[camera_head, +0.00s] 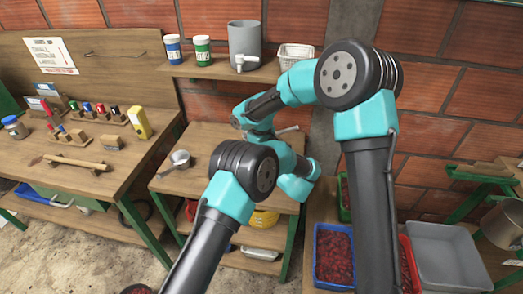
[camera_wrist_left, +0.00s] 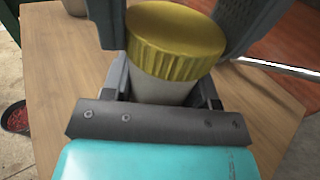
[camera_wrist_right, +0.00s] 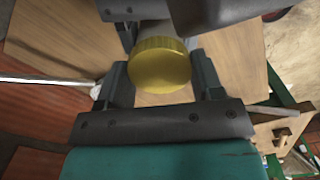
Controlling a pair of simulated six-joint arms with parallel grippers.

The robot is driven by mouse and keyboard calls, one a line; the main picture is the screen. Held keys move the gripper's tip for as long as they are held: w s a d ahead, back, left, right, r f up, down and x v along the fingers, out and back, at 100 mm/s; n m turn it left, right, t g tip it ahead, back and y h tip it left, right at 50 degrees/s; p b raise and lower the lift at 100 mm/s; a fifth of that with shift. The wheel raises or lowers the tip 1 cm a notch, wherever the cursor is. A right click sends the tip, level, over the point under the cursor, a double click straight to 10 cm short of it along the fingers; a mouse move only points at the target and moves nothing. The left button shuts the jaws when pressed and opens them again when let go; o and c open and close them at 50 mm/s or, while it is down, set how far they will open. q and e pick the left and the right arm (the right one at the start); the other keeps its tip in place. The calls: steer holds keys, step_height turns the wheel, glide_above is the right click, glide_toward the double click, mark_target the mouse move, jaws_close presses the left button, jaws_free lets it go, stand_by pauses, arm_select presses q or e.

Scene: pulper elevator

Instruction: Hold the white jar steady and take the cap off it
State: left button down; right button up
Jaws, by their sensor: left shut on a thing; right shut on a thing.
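The white jar (camera_wrist_left: 165,91) stands between the fingers of my left gripper (camera_wrist_left: 165,98), which is shut on its body. Its ribbed yellow cap (camera_wrist_left: 175,40) sits at the top of the jar. In the right wrist view the cap (camera_wrist_right: 160,66) is between the fingers of my right gripper (camera_wrist_right: 160,78), which is shut on it. A little of the pale jar shows behind the cap there. Whether the cap is still seated or loose cannot be told. In the head view my arms hide the jar, the cap and both fingertips.
The wooden worktop (camera_head: 215,143) lies below, with a metal scoop (camera_head: 180,158) at its left. A shelf (camera_head: 210,70) behind holds two small jars, a grey container with a tap (camera_head: 244,45) and a white basket (camera_head: 296,56). A blue crate (camera_head: 333,280) of red berries stands at right.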

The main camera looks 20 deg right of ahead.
steer(key=n, duration=0.6)
steer(key=shift+n, duration=0.3)
steer(key=n, duration=1.7)
steer(key=shift+r, duration=1.15)
steer(key=shift+r, duration=2)
arm_select(q)
steer(key=shift+c, duration=1.5)
jaws_free()
